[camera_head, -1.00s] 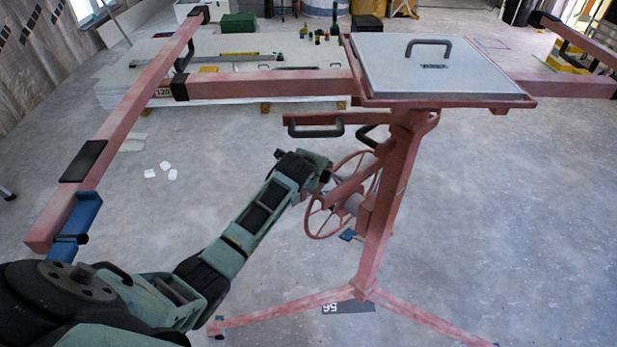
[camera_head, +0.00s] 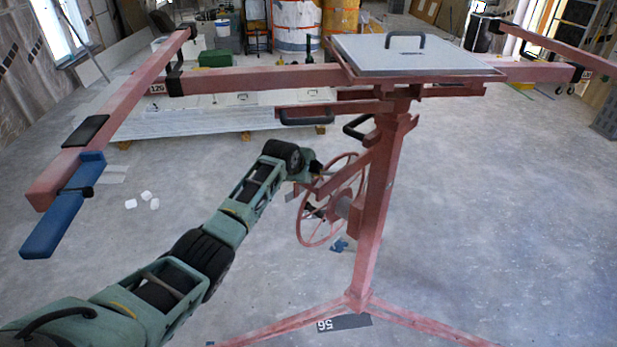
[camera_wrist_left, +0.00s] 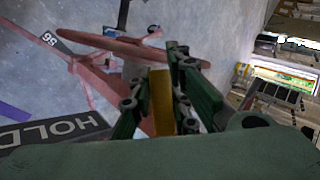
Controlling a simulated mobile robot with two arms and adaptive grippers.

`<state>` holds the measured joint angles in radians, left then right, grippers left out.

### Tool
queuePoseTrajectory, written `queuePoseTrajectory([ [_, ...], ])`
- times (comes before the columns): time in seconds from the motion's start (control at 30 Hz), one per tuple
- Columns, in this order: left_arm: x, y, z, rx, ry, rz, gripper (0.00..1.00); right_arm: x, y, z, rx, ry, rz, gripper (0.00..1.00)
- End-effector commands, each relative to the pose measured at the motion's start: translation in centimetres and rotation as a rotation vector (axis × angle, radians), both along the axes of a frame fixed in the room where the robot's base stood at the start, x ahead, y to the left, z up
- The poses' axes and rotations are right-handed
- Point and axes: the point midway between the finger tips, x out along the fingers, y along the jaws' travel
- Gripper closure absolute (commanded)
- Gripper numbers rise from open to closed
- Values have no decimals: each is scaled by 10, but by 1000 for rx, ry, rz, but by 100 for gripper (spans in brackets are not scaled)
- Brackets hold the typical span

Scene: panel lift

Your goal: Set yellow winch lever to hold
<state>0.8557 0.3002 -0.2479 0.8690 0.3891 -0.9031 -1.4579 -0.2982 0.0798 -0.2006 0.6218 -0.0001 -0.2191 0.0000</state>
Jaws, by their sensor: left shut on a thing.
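The red panel lift (camera_head: 375,220) stands in front of me, with its red winch wheel (camera_head: 303,225) on the near left of the mast. My left arm reaches in from the left, and its gripper (camera_head: 312,178) is beside the wheel, with the fingers small and partly hidden there. In the left wrist view the yellow winch lever (camera_wrist_left: 160,100) is between the fingers of my left gripper (camera_wrist_left: 158,88), which is shut on it. A dark plate reading HOLD (camera_wrist_left: 55,132) lies left of the lever. The lever's lower end is hidden by the gripper. My right gripper is not in view.
A grey panel with a black handle (camera_head: 415,52) sits on top of the lift. The lift's long left arm (camera_head: 110,110) carries a blue end piece (camera_head: 62,212). Red feet (camera_head: 420,320) spread over the floor. Flat white sheets (camera_head: 190,122) lie behind. The floor at right is clear.

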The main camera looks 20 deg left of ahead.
Motion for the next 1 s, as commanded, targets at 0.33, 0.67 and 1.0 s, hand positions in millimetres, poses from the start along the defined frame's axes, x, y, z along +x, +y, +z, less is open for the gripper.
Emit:
queuePoseTrajectory([
  [0.33, 0, -2, -1, -7, 2, -1, 80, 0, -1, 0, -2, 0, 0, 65],
  [0.67, 0, -1, -1, -3, 2, 0, 64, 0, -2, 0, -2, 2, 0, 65],
  [1.0, -6, 0, 5, -1, 0, 0, 64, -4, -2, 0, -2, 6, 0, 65],
])
